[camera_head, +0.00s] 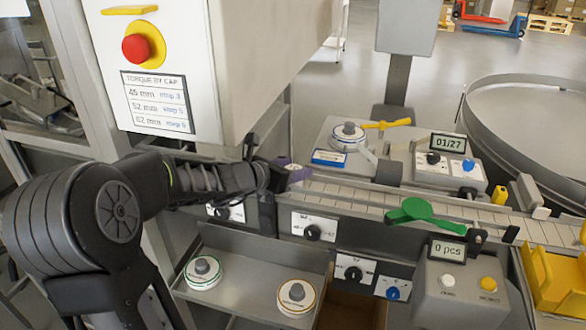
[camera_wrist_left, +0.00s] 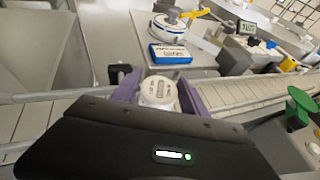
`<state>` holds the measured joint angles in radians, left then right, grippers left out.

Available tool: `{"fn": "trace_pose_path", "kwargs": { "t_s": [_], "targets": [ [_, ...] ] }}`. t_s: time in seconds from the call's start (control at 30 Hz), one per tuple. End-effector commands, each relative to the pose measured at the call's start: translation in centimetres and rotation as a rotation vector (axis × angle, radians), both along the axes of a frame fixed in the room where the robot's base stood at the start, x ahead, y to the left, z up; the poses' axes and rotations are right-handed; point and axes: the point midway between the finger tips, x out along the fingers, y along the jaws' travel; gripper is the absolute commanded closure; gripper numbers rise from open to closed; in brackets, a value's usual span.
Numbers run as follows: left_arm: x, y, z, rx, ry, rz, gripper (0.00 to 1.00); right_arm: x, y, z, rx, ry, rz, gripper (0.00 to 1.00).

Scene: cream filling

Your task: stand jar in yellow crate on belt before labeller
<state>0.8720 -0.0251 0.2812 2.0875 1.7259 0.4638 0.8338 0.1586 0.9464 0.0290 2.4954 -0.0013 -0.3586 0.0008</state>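A small jar with a white lid (camera_wrist_left: 158,90) stands between the purple fingers of my left gripper (camera_wrist_left: 159,94) in the left wrist view. Both fingers appear to touch its sides. In the head view my left gripper (camera_head: 291,172) is over the left end of the belt (camera_head: 360,200), and the jar is mostly hidden. I cannot tell whether the jar's base touches the belt. The yellow crate (camera_head: 555,278) is at the right edge, apart from the gripper; its inside is not clear. I cannot pick out the labeller for certain. My right gripper is not in view.
A green lever (camera_head: 422,212) lies over the belt's near side. Behind the belt are a round dial (camera_head: 348,136), a yellow lever (camera_head: 386,124) and a 01/27 display (camera_head: 447,143). A grey tray (camera_head: 240,285) with two round discs is below. A white cap-torque housing hangs above my arm.

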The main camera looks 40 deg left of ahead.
Motion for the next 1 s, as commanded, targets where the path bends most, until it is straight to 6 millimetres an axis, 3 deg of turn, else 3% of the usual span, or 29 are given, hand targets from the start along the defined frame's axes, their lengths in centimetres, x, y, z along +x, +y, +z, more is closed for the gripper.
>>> {"fn": "trace_pose_path", "kwargs": {
  "t_s": [0.17, 0.43, 0.6, 1.0],
  "targets": [
    [0.0, 0.0, 0.1, 0.0, 0.0, 0.0, 0.33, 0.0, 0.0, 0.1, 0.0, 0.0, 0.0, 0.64],
    [0.0, 0.0, 0.1, 0.0, 0.0, 0.001, 0.33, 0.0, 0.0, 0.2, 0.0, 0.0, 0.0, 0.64],
    [0.0, 0.1, 1.2, 0.0, 0.001, 0.002, 0.33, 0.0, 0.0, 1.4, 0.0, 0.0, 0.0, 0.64],
    [-6.0, 0.3, 3.3, 0.002, -0.002, 0.001, 0.33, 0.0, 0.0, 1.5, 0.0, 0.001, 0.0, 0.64]
  ]
}}
